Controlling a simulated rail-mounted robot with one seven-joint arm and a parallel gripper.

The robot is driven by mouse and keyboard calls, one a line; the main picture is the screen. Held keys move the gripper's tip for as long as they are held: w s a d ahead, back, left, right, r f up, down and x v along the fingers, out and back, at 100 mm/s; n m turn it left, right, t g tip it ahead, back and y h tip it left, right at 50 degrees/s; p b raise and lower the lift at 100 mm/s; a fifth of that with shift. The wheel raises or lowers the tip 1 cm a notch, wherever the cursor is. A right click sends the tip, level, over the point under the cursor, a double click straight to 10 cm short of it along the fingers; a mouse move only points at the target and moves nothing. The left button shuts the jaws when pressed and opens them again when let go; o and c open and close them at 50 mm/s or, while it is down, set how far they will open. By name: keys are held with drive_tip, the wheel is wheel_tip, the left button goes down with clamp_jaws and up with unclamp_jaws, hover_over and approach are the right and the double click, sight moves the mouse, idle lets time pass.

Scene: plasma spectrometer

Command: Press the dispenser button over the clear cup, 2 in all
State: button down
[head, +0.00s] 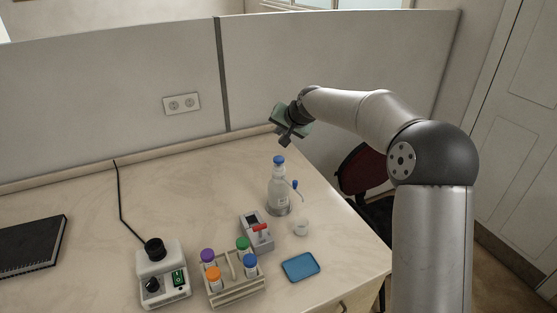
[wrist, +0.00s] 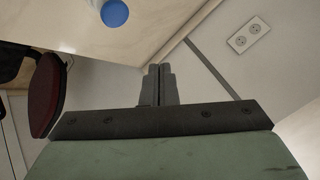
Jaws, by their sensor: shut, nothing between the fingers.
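The dispenser bottle (head: 278,190) stands upright near the back right of the table, with a blue button (head: 279,160) on top and a side spout with a blue tip. The clear cup (head: 301,228) stands on the table just in front and to the right of the bottle, near the spout's end. My gripper (head: 285,141) is above the bottle, slightly behind its blue top and apart from it. In the wrist view my gripper (wrist: 158,72) is shut and empty, and the blue button (wrist: 114,13) shows at the top left. The cup is not visible there.
A tube rack (head: 236,290) with several coloured caps, a small device with a red part (head: 257,232), a vortex-like machine (head: 162,275) and a blue tray (head: 300,267) stand in front. A black notebook (head: 32,246) lies left. A partition (head: 110,95) stands behind.

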drive_tip(key=b, duration=0.4)
approach(277, 157)
drive_tip(key=w+a+f, duration=0.1)
drive_tip(key=w, duration=0.1)
drive_tip(key=w+a+f, duration=0.1)
drive_tip(key=w, duration=0.1)
drive_tip(key=shift+w+a+f, duration=0.1)
drive_tip(key=shift+a+f, duration=0.25)
drive_tip(key=shift+a, duration=0.05)
idle(1.1)
drive_tip(key=shift+f+b, duration=0.4)
drive_tip(key=shift+b, duration=0.15)
drive_tip(key=shift+f+b, duration=0.7)
drive_tip(key=shift+f, duration=0.15)
idle(0.6)
drive_tip(key=shift+r, duration=0.1)
drive_tip(key=shift+r+p, duration=0.75)
drive_tip(key=shift+r, duration=0.4)
drive_tip(key=shift+r, duration=0.15)
drive_tip(key=shift+r+p, duration=1.55)
drive_tip(key=shift+r, duration=0.9)
